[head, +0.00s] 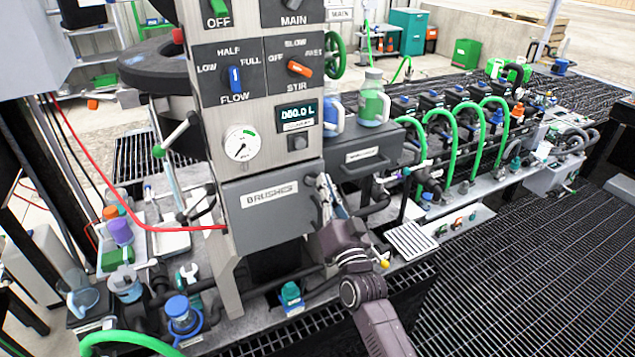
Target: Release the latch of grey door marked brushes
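The grey door marked BRUSHES (268,208) is on the front of the tall panel, below the gauge, and looks closed. My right gripper (328,192) reaches up from below, with its fingertips at the door's upper right edge. A small dark piece (312,181) at that edge may be the latch; the fingers largely hide it. I cannot tell whether the fingers touch it or are closed on it. My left gripper does not show.
A dark drawer (368,157) with a handle juts out just right of my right gripper, with bottles on top. Dark pipes run below the door. Green hoses (455,150) arch on the right.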

